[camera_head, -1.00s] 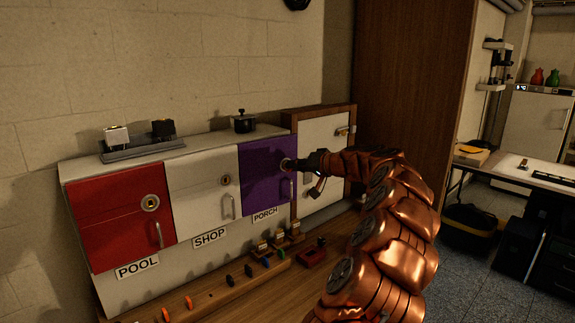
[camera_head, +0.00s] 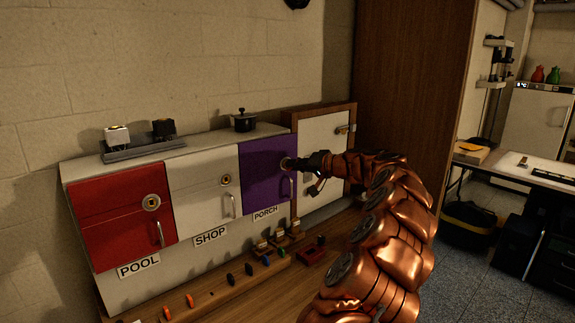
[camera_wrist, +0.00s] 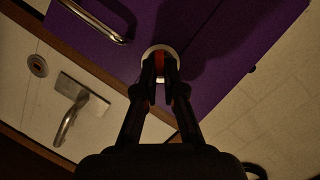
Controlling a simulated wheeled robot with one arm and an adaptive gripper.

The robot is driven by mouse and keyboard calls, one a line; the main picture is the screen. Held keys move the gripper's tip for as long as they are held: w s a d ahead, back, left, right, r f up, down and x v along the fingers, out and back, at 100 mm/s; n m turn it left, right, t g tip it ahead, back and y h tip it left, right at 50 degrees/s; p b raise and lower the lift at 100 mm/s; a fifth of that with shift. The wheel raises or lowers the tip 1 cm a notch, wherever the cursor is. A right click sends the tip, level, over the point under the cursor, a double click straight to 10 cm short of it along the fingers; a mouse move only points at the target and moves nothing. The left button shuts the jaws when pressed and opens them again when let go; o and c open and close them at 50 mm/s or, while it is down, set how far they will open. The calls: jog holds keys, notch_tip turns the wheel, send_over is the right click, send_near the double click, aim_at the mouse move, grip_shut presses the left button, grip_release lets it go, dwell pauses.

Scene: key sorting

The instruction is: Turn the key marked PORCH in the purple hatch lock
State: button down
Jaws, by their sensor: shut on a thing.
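The purple hatch (camera_head: 262,186) is the right one of three hatches on the cabinet, with the PORCH label (camera_head: 265,213) below it. Its round lock (camera_head: 285,163) is at the hatch's upper right; it also shows in the wrist view (camera_wrist: 149,51). My gripper (camera_head: 296,164) is at this lock. In the wrist view my gripper (camera_wrist: 160,78) is shut on a red-orange key (camera_wrist: 160,64), whose front end is at the lock's ring. The fingers hide most of the key, and its marking cannot be read.
Red POOL (camera_head: 120,225) and white SHOP (camera_head: 200,185) hatches are to the left. A wooden key rack (camera_head: 225,287) with several keys lies in front. A white door (camera_head: 322,160) in a wooden frame is close on the right. A metal handle (camera_wrist: 95,22) is near my fingers.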

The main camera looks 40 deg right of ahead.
jog(key=shift+f+m+y+p, duration=0.1)
jog(key=shift+m+y+p, duration=0.3)
jog(key=shift+m, duration=0.3)
jog(key=shift+m+t+y+p, duration=0.3)
jog(key=shift+m+t+p, duration=0.25)
jog(key=shift+m, duration=0.55)
jog(key=shift+d+f+m+t+y+p, duration=0.15)
jog(key=shift+m+t+p, duration=0.3)
jog(key=shift+m, duration=0.55)
jog(key=shift+a+f+m+t+y+p, duration=0.15)
jog(key=shift+m+t+p, duration=0.25)
jog(key=shift+m, duration=0.6)
jog(key=shift+d, duration=0.1)
jog(key=shift+m, duration=0.4)
jog(key=c, duration=1.2)
grip_release()
